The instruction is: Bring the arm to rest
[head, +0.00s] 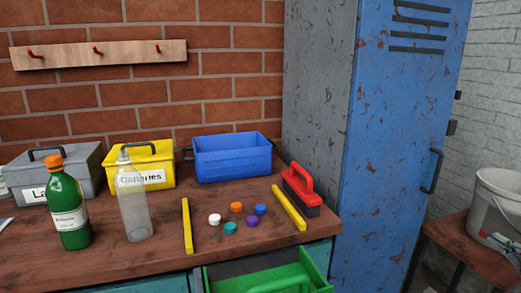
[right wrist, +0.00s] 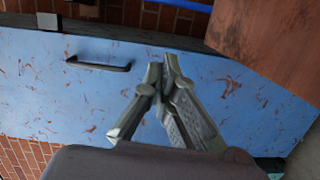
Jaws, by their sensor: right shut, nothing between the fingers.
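My right gripper (right wrist: 160,78) shows in the right wrist view. Its fingers meet at the tips and it is shut with nothing held. Behind it in that view is the blue locker (right wrist: 100,107), with its dark handle to the left of the fingers; a gap to it cannot be judged. I cannot make out either gripper in the head view. My left gripper is not in view. The blue locker (head: 393,150) stands at the right of the workbench in the head view.
The wooden workbench (head: 160,260) bears a green bottle (head: 68,207), a clear bottle (head: 132,200), a yellow box (head: 150,157), a grey box (head: 85,160), a blue bin (head: 232,160), a red brush (head: 300,187) and several loose caps. A green crate (head: 310,265) is in front. A bucket (head: 495,207) stands right.

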